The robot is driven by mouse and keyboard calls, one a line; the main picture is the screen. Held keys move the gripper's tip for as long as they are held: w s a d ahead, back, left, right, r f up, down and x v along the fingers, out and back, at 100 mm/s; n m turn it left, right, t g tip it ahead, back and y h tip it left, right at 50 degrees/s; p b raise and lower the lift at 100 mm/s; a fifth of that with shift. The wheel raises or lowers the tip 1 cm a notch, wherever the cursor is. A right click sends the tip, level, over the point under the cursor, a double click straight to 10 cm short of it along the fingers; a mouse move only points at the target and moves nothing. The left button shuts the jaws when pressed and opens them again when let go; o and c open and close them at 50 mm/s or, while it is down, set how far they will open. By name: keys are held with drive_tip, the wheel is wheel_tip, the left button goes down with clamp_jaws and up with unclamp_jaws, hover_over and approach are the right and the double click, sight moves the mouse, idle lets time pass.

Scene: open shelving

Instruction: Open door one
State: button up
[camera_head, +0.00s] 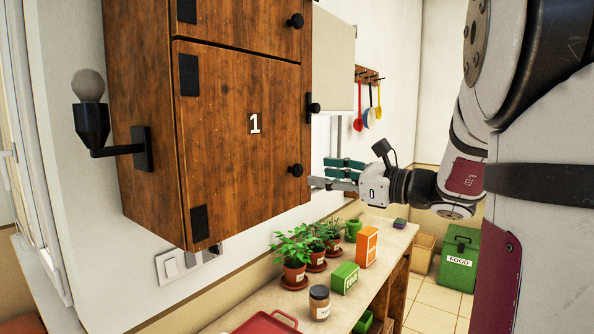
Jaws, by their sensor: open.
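Door one (248,138) is a brown wooden cabinet door marked with a white "1". It is shut, with black hinges on its left edge. Its round black knob (295,170) is near the lower right corner. My gripper (325,174) is just to the right of the knob in the picture, with its fingers pointing left towards the cabinet. The fingers are apart and I see nothing between them. I cannot tell how far the fingertips are from the knob in depth.
Below is a counter (345,290) with potted plants (292,252), a green box (344,278), an orange box (367,247) and a jar (319,302). A wall lamp (91,122) sits left of the cabinet. A green food bin (458,258) stands on the floor at right.

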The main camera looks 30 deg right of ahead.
sight(300, 171)
drive_tip(key=x, duration=0.6)
drive_tip(key=shift+w+a, duration=0.1)
drive_tip(key=shift+w, duration=0.2)
clamp_jaws()
